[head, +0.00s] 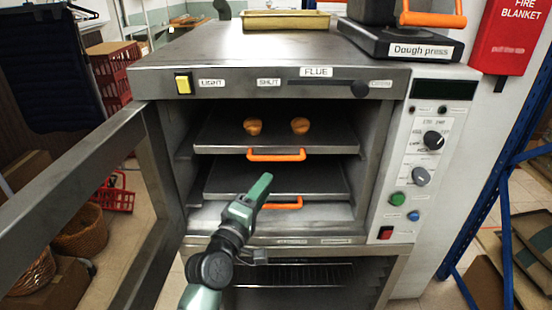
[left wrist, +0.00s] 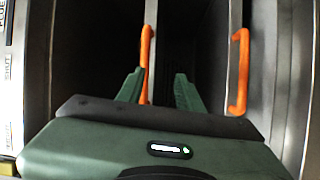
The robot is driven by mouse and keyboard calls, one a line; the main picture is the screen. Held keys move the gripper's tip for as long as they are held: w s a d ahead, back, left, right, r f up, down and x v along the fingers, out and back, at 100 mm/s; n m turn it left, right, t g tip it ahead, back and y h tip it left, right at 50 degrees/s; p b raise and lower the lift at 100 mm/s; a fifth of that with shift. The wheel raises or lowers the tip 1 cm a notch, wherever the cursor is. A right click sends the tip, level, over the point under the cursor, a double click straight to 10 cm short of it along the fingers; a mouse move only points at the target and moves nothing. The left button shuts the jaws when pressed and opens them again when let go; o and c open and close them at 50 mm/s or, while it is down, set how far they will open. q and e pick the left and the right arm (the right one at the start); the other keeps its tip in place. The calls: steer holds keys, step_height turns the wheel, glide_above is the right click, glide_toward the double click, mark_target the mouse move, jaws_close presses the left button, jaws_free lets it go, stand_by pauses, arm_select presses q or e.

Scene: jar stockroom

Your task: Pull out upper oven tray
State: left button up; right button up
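The oven (head: 160,75) stands open, with its door swung to the left. The upper tray (head: 215,140) sits inside, carrying two small brown baked pieces, with an orange handle (head: 277,155) at its front. A lower tray (head: 230,180) with its own orange handle (head: 288,203) is below it. My left gripper (head: 262,180) is in front of the opening, just below the upper handle in the picture. In the left wrist view, its green fingers (left wrist: 160,78) are apart; the upper handle (left wrist: 148,50) appears just inside the left finger. Contact cannot be told. My right gripper is not in view.
The open oven door (head: 75,165) fills the left side. A control panel (head: 420,160) with knobs and buttons is to the right. A dough press (head: 400,40) and a brass-coloured pan (head: 285,20) stand on top. Wicker baskets (head: 82,232) are at the left.

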mark_target(276, 159)
arm_select(q)
steer(key=shift+n+t, duration=0.4)
steer(key=shift+n, duration=0.2)
steer(key=x, duration=0.3)
steer(key=r+x, duration=0.1)
steer(key=x, duration=0.2)
steer(key=r+p+x, duration=0.1)
steer(key=x, duration=0.2)
steer(key=shift+a, duration=0.25)
jaws_close()
steer(key=shift+f, duration=0.1)
stand_by(0.4)
